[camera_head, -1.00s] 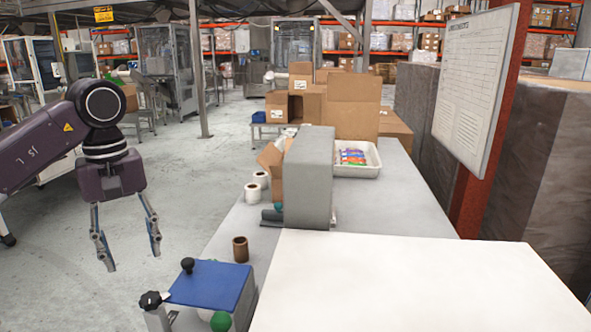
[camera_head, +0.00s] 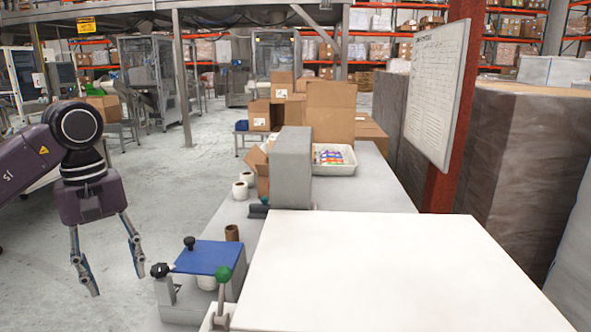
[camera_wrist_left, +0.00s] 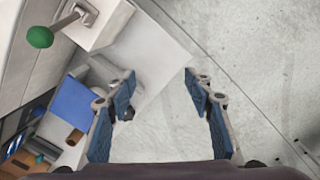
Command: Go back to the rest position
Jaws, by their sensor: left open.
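My left gripper (camera_head: 110,268) hangs at the left of the head view with its fingers pointing down. It is open and empty, over the grey floor and left of the workbench. In the left wrist view its two fingers (camera_wrist_left: 160,98) stand apart with nothing between them. My right gripper is not in either view.
A white tabletop (camera_head: 370,265) fills the lower right. Beside it are a blue-topped device (camera_head: 208,257) and a green-knobbed lever (camera_head: 222,285). Behind stand a grey box-shaped machine (camera_head: 290,170), a white tray (camera_head: 347,165) and cartons (camera_head: 330,110). Open floor (camera_head: 165,185) lies left.

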